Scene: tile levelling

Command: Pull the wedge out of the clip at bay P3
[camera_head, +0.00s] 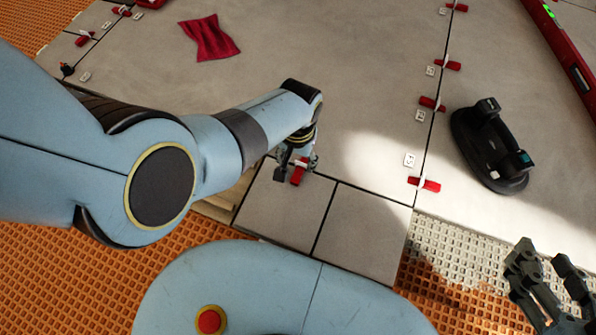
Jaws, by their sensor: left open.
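Red wedges sit in small white clips along the tile joints: one at the lower right joint (425,184), two further up that joint (432,103) (448,65), and others at the far left. Small white tags stand beside several of them, too small to read, so I cannot tell which is P3. Another red wedge (298,174) shows at my left gripper (296,168), which is open and close around or beside it; its fingers partly hide the clip, and contact is unclear.
A black suction-lifter-like tool (490,150) stands on the right tile. A red cloth (210,38) lies at the upper left. A long red level (568,50) lies at the upper right. Bare tile (350,60) is clear in the middle. Orange and white grid flooring borders the tiles.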

